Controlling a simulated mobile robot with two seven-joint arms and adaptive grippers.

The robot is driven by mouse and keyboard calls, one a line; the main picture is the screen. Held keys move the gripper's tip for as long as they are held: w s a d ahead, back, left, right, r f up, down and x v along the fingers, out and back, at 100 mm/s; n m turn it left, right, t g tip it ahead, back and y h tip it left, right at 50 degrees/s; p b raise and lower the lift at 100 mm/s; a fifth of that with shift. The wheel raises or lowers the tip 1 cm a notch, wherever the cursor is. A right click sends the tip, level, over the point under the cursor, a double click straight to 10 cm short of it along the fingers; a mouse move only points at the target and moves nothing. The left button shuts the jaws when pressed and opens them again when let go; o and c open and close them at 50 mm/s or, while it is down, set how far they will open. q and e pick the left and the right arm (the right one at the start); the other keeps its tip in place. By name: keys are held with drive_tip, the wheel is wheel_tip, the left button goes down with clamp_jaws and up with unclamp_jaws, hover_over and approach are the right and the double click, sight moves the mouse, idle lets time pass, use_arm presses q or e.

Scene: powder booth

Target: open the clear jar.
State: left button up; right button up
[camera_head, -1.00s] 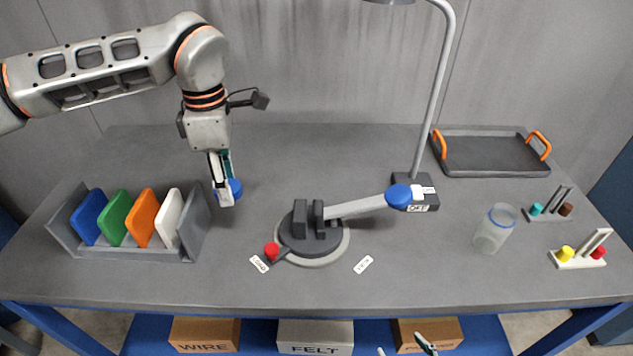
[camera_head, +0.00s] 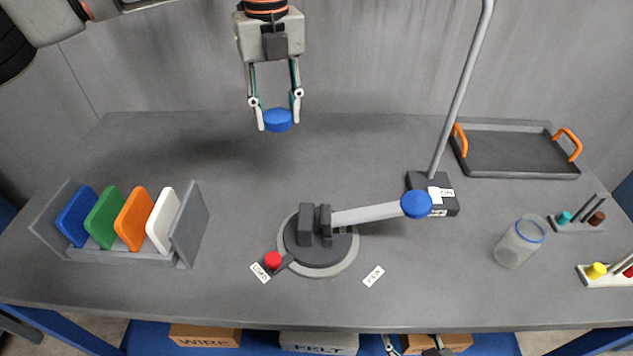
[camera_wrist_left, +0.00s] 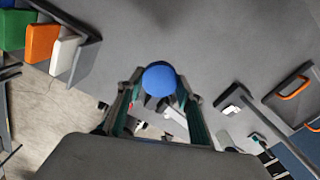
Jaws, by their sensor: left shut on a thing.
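The clear jar (camera_head: 520,242) stands upright at the right of the table. It has a blue ring at its rim and its mouth looks uncovered. My left gripper (camera_head: 279,124) is shut on a blue lid (camera_head: 278,119), held in the air above the back of the table, well left of the jar. The lid also shows between the fingers in the left wrist view (camera_wrist_left: 159,77). My right gripper (camera_head: 413,344) shows only in part at the bottom edge, in front of the table, its fingertips apart and nothing seen between them.
A turntable fixture (camera_head: 320,245) with a blue-knobbed lever stands mid-table. A lamp (camera_head: 434,196) is behind it. A panel rack (camera_head: 190,228) is at left, a tray (camera_head: 515,150) at back right, small peg stands (camera_head: 578,222) right of the jar. The back left is clear.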

sight(286, 195)
use_arm(q)
wheel_tip(286, 195, down, 20)
drive_tip(key=shift+r, duration=0.15)
idle(0.4)
drive_tip(key=o, duration=1.2)
drive_tip(key=shift+o, duration=0.2)
wheel_tip(286, 195, up, 12)
